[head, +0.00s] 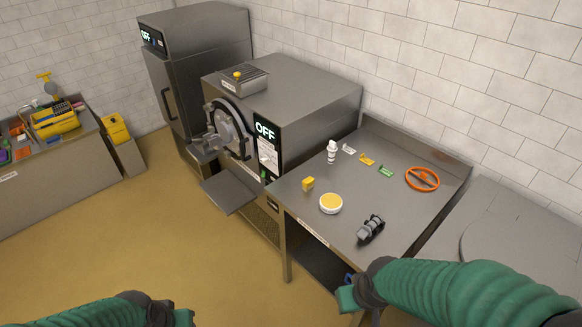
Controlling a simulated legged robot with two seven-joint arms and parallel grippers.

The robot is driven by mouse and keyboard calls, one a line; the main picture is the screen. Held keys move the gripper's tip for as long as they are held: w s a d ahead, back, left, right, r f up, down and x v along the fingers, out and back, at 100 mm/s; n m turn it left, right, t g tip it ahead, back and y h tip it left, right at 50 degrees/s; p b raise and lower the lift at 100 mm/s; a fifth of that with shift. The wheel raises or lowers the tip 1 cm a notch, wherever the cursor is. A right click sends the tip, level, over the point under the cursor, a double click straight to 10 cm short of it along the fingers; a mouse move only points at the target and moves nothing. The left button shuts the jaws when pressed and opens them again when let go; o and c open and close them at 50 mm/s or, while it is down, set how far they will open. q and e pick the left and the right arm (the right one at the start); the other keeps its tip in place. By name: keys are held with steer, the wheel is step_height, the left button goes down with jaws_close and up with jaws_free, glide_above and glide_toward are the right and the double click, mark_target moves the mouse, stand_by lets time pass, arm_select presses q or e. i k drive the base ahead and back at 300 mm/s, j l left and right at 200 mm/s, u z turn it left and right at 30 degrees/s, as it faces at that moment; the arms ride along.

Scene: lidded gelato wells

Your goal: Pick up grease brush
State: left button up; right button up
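I cannot tell for sure which item is the grease brush. A small yellow block-like item (308,184) near the left edge of the steel table (290,205) may be it, but its bristles are not clear. A round white tub with yellow contents (331,203) sits just to its right. My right gripper (347,296) is at the table's front edge, below and apart from these items; its fingers are too hidden to judge. My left gripper (183,318) is at the bottom edge, partly cut off, over the floor and far from the table.
A dark grey cylindrical part (370,228) lies near the table's front. A white bottle (332,151), small white, yellow and green pieces (367,159) and an orange ring (422,179) stand behind. A steel machine (290,85) marked OFF adjoins the table, its shelf (229,194) sticking out.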

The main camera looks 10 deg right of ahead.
mark_target(307, 184)
steer(key=i+j, duration=0.1)
steer(key=i, duration=0.35)
steer(key=i+j, duration=0.1)
steer(key=i, duration=0.35)
steer(key=i+z, duration=0.1)
steer(key=i, duration=0.35)
steer(key=i+l, duration=0.5)
steer(key=i+l+z, duration=0.05)
